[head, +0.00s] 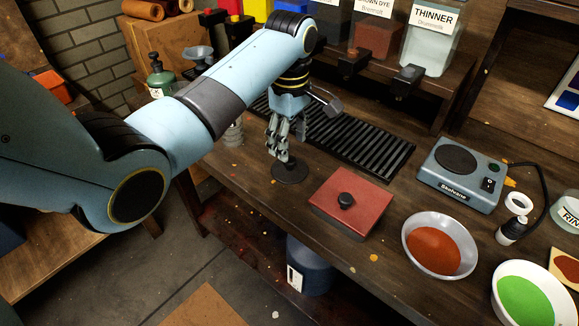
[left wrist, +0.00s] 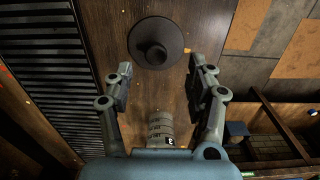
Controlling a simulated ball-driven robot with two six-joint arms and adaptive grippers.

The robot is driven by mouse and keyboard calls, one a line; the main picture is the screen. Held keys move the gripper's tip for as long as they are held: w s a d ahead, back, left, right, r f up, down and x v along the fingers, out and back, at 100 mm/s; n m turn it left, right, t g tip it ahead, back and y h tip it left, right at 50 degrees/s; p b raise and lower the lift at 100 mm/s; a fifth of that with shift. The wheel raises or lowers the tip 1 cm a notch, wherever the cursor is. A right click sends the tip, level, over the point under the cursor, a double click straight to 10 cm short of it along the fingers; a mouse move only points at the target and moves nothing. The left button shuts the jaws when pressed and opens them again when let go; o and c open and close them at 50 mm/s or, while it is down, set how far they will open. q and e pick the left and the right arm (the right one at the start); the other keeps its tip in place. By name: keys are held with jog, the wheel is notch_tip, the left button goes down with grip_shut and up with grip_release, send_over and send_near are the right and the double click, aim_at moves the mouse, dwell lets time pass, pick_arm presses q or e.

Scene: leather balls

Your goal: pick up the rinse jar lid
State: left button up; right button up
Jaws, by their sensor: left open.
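A dark round lid with a raised knob (head: 290,173) lies flat on the wooden bench, near its front edge. In the left wrist view the lid (left wrist: 174,57) shows whole, knob facing the camera, just ahead of the fingertips. My left gripper (head: 283,150) points down above the lid; in the head view its fingertips overlap the lid's far part and knob. In the left wrist view the gripper (left wrist: 158,80) is open with nothing between its fingers. I cannot tell its exact height. A jar marked "RIN" (head: 569,214) is cut off at the right edge.
A red box lid with a black knob (head: 350,202) lies right of the dark lid. A slatted black rack (head: 370,145) is behind it. Stacked cylinders (left wrist: 160,128) are close by.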

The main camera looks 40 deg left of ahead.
aim_at(290, 159)
pick_arm(q)
jog(key=f, duration=0.7)
jog(key=shift+w+a, duration=0.25)
jog(key=shift+w, duration=0.05)
jog(key=shift+c, duration=0.4)
jog(key=c, duration=1)
